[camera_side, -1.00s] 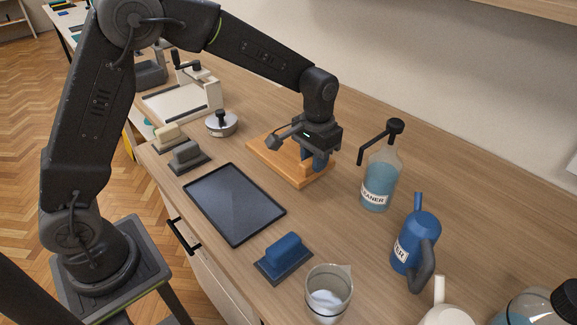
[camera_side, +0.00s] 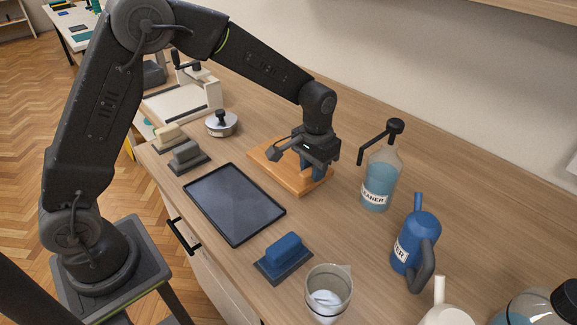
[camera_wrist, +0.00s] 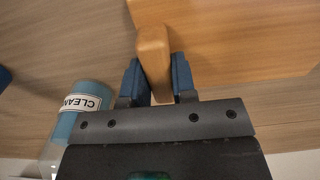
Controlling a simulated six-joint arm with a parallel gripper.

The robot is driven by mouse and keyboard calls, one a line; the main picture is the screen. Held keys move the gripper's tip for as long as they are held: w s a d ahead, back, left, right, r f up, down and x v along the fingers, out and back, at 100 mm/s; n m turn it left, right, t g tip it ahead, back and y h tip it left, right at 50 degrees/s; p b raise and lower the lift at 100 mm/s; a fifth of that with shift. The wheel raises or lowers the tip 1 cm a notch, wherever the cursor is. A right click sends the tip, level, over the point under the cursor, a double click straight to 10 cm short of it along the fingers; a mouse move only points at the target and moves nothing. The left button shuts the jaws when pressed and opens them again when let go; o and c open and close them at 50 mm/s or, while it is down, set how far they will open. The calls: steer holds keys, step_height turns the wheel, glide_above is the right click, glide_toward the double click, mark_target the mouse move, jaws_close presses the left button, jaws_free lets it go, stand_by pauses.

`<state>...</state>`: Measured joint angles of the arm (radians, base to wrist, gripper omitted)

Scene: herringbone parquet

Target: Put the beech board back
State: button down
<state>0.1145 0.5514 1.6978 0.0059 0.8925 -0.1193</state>
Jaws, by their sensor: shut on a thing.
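The orange-brown beech board (camera_side: 273,166) is at the middle of the counter, with a raised wooden grip at its right part. My gripper (camera_side: 314,170) is over it, pointing down, its blue fingers shut on that grip. In the wrist view, the rounded wooden grip (camera_wrist: 153,55) is between the two blue fingertips (camera_wrist: 153,75), and the flat board (camera_wrist: 235,40) spreads to the right. The board looks level; I cannot tell whether it touches the counter. The gripper hides part of its right side.
The cleaner bottle (camera_side: 380,180) stands close to the right of my gripper. A black tray (camera_side: 234,204) lies left and in front. A blue block (camera_side: 284,255), glass beaker (camera_side: 328,292), blue can (camera_side: 416,245), silver lidded pot (camera_side: 221,123) and grey block (camera_side: 185,153) stand around.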

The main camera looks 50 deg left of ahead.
steer(key=shift+f, duration=0.45)
stand_by(0.4)
steer(key=c, duration=0.5)
jaws_free()
step_height(320, 180, up, 14)
steer(key=shift+f, duration=0.1)
stand_by(0.4)
